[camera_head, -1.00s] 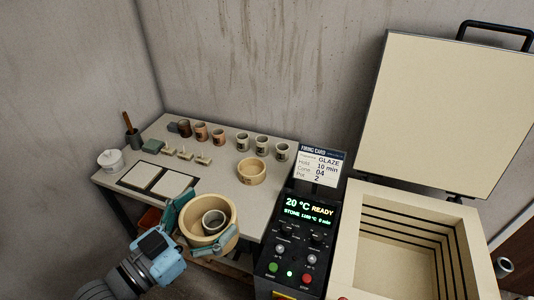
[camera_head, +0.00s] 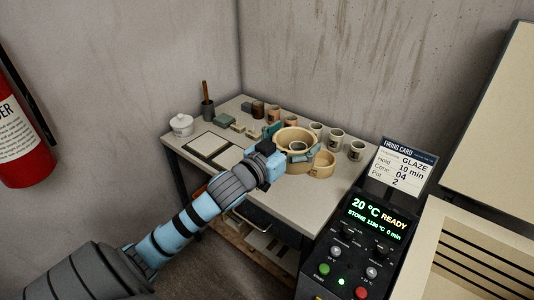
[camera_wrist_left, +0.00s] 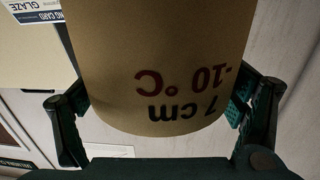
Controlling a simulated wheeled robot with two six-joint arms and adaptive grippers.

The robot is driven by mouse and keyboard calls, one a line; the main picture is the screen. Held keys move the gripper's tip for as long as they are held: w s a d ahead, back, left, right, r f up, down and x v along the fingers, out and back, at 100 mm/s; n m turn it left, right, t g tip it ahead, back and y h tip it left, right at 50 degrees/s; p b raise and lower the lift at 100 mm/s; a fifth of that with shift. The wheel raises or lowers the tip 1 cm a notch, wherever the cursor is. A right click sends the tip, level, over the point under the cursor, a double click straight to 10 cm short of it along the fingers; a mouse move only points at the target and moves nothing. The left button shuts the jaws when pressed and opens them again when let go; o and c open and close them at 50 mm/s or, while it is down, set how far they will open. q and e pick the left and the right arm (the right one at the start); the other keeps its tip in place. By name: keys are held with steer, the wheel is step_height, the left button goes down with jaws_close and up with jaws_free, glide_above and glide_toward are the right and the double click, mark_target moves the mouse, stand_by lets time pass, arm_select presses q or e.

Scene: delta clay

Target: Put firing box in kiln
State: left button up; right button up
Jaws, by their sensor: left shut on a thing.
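The firing box (camera_head: 293,133) is a round tan tub with a small cup (camera_head: 298,146) showing inside it. My left gripper (camera_head: 282,152) is shut on it and holds it over the worktable, close to a second, smaller tan tub (camera_head: 322,165). I cannot tell whether the two touch. In the left wrist view the box (camera_wrist_left: 160,50) fills the space between the fingers, with upside-down print reading "7 cm" and "-10 °C". The kiln (camera_head: 440,235) stands at the lower right with its lid (camera_head: 495,130) raised; its inside is only partly in view. My right gripper is not in view.
Several cups (camera_head: 335,139) line the back of the worktable (camera_head: 235,185). A lidded white jar (camera_head: 181,125) and flat tiles (camera_head: 207,143) are at its left. The control panel (camera_head: 360,240) and firing card (camera_head: 404,165) stand between table and kiln. A fire extinguisher (camera_head: 20,140) is at far left.

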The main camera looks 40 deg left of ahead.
arm_select(q)
steer(key=w+a+n+y+b, duration=0.3)
steer(key=w+a+y+b, duration=0.15)
steer(key=a, duration=0.35)
steer(key=shift+g+y, duration=0.25)
steer(key=shift+g, duration=0.05)
steer(key=f+b, duration=0.2)
steer(key=f, duration=0.4)
steer(key=f+b, duration=0.2)
steer(key=f, duration=0.4)
steer(key=f+b, duration=0.2)
steer(key=f, duration=0.5)
steer(key=shift+s+a+b, duration=0.2)
steer(key=shift+s+b, duration=0.15)
steer(key=o, duration=1.2)
steer(key=shift+r, duration=0.1)
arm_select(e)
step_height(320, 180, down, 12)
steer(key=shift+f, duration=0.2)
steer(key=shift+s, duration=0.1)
